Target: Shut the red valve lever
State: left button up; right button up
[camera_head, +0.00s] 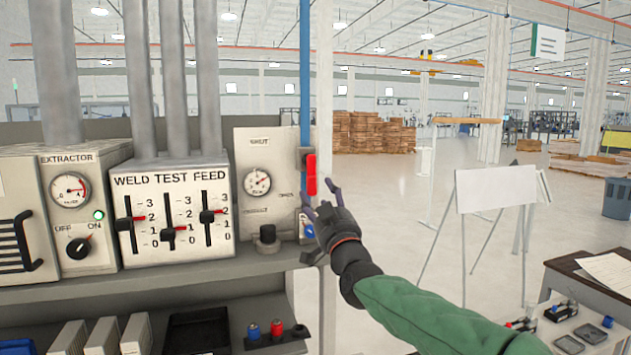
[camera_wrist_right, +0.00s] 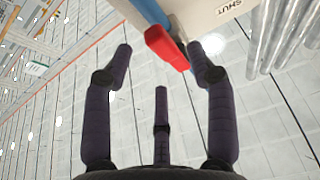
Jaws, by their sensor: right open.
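The red valve lever (camera_head: 311,176) is upright, in line with the blue pipe (camera_head: 305,70) at the right edge of the panel. In the right wrist view the lever (camera_wrist_right: 167,48) lies ahead, near the tip of the right-hand finger and apart from the left-hand finger. My right gripper (camera_head: 318,196) is open, with its fingertips just below and beside the lever's lower end. In the wrist view its fingers (camera_wrist_right: 160,65) are spread with nothing held. Whether a finger touches the lever I cannot tell. My left gripper is out of view.
A panel marked SHUT (camera_head: 259,155) with a gauge stands left of the lever. The weld test feed box (camera_head: 185,245) and extractor box (camera_head: 75,220) sit farther left on the shelf (camera_head: 190,280). A white easel board (camera_head: 495,188) stands right, with open floor between.

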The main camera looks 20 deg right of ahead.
aim_at(315, 187)
jog(key=shift+p+x, duration=0.75)
jog(key=shift+x, duration=1.35)
grip_shut()
